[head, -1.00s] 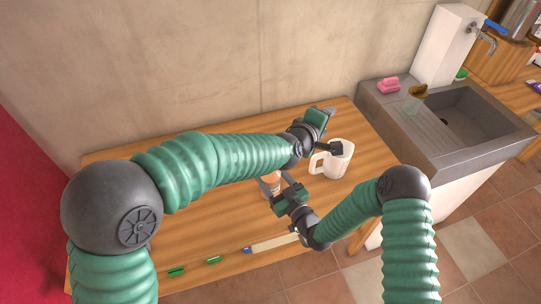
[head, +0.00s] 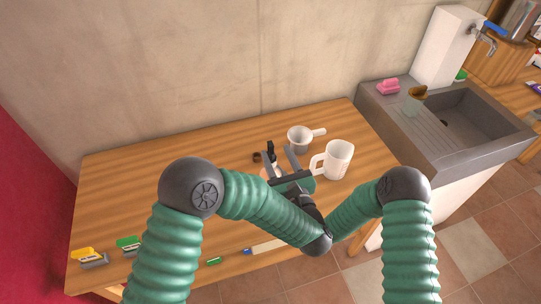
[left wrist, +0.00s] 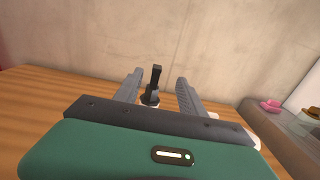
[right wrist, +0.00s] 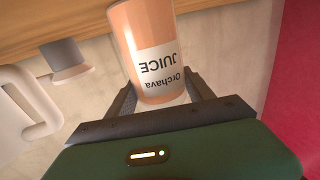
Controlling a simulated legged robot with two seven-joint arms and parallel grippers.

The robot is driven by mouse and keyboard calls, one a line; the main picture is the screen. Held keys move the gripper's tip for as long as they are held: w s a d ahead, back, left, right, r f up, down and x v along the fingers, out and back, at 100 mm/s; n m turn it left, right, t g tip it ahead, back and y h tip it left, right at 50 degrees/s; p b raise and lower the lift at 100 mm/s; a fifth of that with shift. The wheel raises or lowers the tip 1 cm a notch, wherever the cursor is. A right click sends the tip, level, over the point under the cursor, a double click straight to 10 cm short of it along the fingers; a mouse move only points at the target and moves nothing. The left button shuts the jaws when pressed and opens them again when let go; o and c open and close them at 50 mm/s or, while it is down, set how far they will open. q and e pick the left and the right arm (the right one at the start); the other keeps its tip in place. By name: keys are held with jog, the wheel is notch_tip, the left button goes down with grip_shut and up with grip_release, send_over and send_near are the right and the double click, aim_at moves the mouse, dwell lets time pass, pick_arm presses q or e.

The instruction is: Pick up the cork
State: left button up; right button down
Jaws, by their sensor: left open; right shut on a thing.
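My left gripper (head: 279,154) is open over the table, fingers pointing to the back wall. A dark upright piece (head: 271,150) stands between its fingers; it also shows in the left wrist view (left wrist: 154,85), apart from both fingers. A small dark brown round thing (head: 256,157) lies just left of the fingers. I cannot tell which of these is the cork. My right gripper (right wrist: 160,88) is shut on an orange juice bottle (right wrist: 142,28). In the head view my left arm hides the right gripper and most of the bottle.
A white mug (head: 339,160) and a metal cup with a white handle (head: 299,139) stand right of the left gripper. Small yellow (head: 87,253) and green (head: 128,242) items lie at the table's front left. A stone sink (head: 470,115) adjoins at right.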

pick_arm(q)
jog(key=x, duration=0.7)
jog(key=shift+a, duration=0.35)
jog(key=shift+s, duration=0.1)
grip_shut()
